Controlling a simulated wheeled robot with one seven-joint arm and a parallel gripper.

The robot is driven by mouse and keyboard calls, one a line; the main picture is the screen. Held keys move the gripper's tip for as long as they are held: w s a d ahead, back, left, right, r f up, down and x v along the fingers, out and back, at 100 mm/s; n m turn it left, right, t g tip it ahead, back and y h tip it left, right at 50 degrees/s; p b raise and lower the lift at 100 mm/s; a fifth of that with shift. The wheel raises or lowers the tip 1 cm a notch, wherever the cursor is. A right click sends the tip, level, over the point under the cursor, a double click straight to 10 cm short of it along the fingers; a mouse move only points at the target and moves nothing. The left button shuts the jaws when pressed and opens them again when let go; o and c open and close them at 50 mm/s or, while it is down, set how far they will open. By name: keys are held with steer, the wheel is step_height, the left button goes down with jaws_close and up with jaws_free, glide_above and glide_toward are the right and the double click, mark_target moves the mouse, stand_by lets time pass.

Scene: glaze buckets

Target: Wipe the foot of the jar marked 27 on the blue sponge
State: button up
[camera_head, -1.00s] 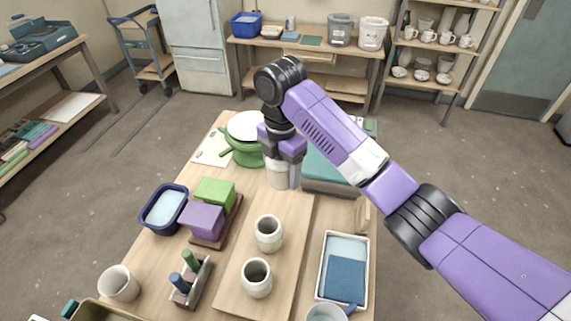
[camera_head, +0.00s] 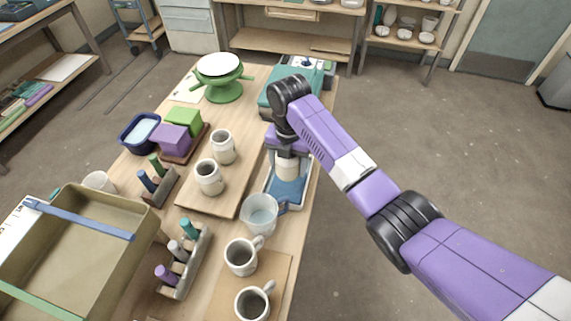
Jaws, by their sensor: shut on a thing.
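My gripper (camera_head: 287,153) is shut on a pale cream jar (camera_head: 287,169), held upright with its upper part between the fingers. No number on the jar can be read from here. The jar is over the blue sponge (camera_head: 288,191), which lies in the near part of a white tray (camera_head: 269,190). The foot of the jar is at or just above the sponge; I cannot tell whether they touch. The jar and gripper hide the far part of the tray.
Two similar jars (camera_head: 223,147) (camera_head: 209,177) stand on a wooden board (camera_head: 241,187) to the left. A clear jug (camera_head: 260,215) stands close in front of the tray. A teal box (camera_head: 281,93) is behind it. Mugs (camera_head: 242,256) and a tool holder (camera_head: 196,258) are nearer.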

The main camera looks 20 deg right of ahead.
steer(key=shift+w+f+n+b, duration=0.1)
steer(key=shift+f+n+b, duration=0.2)
steer(key=shift+b, duration=0.05)
steer(key=b, duration=0.4)
glide_above(288, 184)
steer(key=shift+f, duration=2.05)
steer(key=shift+f, duration=0.6)
steer(key=shift+w, duration=0.1)
